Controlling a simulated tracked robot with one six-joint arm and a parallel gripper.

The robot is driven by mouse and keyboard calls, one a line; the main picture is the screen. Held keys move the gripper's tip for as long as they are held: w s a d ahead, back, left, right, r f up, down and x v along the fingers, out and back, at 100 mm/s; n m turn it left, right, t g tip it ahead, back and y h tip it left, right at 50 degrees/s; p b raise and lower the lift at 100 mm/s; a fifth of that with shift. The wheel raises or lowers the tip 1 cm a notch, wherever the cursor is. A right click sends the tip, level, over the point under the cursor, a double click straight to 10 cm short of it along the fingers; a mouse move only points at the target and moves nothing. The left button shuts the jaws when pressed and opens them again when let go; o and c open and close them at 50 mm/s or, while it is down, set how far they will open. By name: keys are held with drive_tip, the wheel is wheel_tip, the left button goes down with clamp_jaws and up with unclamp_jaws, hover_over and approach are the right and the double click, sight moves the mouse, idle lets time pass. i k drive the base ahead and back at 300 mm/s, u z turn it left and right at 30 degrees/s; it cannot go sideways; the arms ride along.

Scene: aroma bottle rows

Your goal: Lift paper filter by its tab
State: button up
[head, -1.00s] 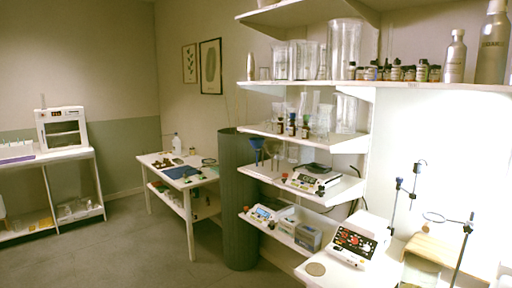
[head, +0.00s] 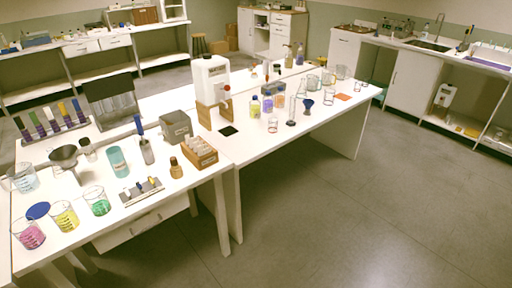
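I cannot make out a paper filter or its tab in the head view. A grey metal funnel (head: 64,155) stands on the left end of the white bench (head: 215,195). A small blue funnel (head: 308,104) is farther along the bench, at its right part. A wooden box (head: 203,158) holds pale upright pieces, too small to identify. My gripper is not in view.
Beakers of pink (head: 29,235), yellow (head: 64,217) and green (head: 98,201) liquid stand near the bench's front left edge. A white dispenser (head: 210,80) stands mid-bench. A sink counter (head: 405,45) lies at the back right. The floor (head: 390,200) at right is clear.

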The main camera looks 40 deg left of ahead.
sight(200, 153)
drive_tip(key=u, duration=1.9)
drive_tip(key=i, duration=1)
drive_tip(key=u, duration=0.55)
drive_tip(key=i, duration=1.35)
drive_tip(key=u, duration=0.5)
